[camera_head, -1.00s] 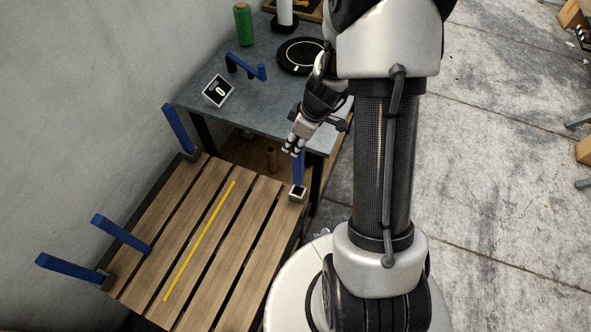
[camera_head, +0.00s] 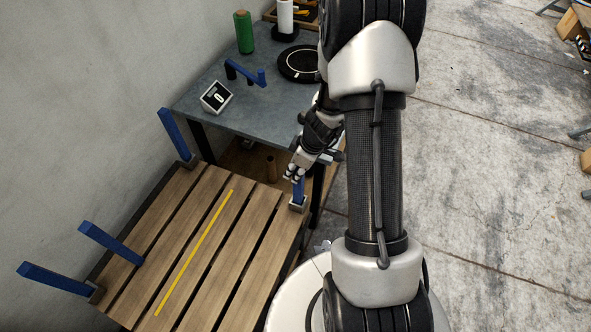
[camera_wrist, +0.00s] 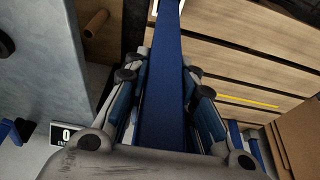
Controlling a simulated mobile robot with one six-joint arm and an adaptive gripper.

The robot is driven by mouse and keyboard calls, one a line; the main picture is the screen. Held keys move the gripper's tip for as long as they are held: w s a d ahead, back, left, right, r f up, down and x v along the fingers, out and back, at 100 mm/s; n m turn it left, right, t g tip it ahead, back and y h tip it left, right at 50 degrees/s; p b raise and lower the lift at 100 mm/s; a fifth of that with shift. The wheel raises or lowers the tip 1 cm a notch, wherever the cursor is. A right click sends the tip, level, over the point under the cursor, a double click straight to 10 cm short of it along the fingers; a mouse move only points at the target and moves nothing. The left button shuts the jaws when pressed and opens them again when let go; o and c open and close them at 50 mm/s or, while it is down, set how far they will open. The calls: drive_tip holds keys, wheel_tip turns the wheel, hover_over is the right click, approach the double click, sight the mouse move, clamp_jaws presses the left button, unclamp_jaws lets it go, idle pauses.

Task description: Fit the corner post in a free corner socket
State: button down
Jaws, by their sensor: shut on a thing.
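My gripper (camera_head: 294,172) is shut on the blue corner post (camera_head: 298,190), over the slatted wooden platform's back right corner. The post stands about upright, its lower end at the grey corner socket (camera_head: 298,205); it looks at least partly inside, but the depth cannot be told. In the wrist view the post (camera_wrist: 164,85) runs between my fingers (camera_wrist: 165,95) toward a pale rim at the top edge. Another blue post (camera_head: 175,134) stands in the back left socket (camera_head: 190,162). A third (camera_head: 55,279) stands at the front left socket (camera_head: 97,295).
A yellow strip (camera_head: 195,252) lies on the slats. The grey table (camera_head: 245,118) behind holds a display (camera_head: 216,97), a blue handle-like piece (camera_head: 246,74), a green spool (camera_head: 244,32) and a black disc (camera_head: 300,63).

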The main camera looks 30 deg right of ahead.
drive_tip(key=shift+f+b, duration=0.2)
drive_tip(key=shift+b, duration=0.1)
drive_tip(key=c, duration=1.3)
unclamp_jaws()
drive_tip(key=shift+c, duration=0.2)
drive_tip(key=shift+r, duration=0.1)
